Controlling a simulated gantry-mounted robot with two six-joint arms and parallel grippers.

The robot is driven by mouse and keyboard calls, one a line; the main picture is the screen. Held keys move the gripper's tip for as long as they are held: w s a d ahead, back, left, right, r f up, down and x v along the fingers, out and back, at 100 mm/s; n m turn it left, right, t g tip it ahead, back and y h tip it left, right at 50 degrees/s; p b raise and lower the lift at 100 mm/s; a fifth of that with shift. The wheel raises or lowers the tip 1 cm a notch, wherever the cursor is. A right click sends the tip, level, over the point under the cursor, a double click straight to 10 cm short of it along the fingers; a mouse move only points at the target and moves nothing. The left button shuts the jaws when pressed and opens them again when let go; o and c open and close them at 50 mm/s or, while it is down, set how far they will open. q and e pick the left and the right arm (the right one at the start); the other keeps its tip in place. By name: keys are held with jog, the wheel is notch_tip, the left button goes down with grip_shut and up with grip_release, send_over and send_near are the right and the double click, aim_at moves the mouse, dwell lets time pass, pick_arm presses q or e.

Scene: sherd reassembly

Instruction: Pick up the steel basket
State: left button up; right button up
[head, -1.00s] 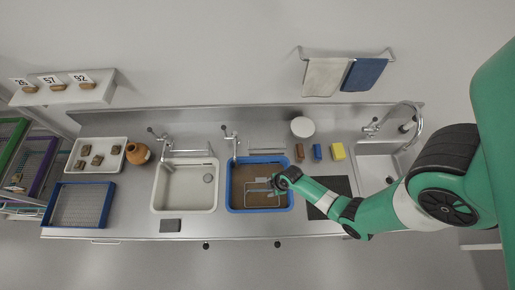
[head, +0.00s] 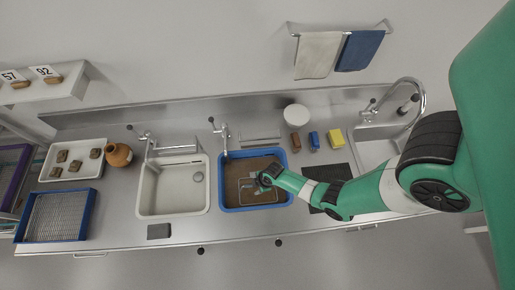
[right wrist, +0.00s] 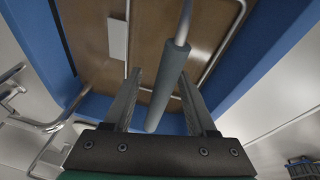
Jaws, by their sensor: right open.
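The steel basket (head: 246,184) is a thin wire frame lying in the brown contents of the blue-rimmed basin (head: 222,193). Its wire rim and a cylindrical grey handle grip (right wrist: 169,88) show in the right wrist view; part of the frame is hidden under my arm in the head view. My right gripper (head: 264,181) is over the right part of the basin. In the right wrist view the right gripper (right wrist: 160,80) is open, with the grey grip running between its two fingers. Contact with the grip cannot be told. My left gripper is not in view.
A pale sink (head: 142,190) lies left of the basin. A tray of sherds (head: 50,172), an orange pot (head: 118,154) and a blue-framed rack (head: 54,215) stand further left. A faucet (head: 224,140) rises behind the basin.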

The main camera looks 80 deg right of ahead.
jog(key=shift+f, duration=0.45)
dwell(0.3)
jog(key=shift+c, duration=0.2)
grip_shut()
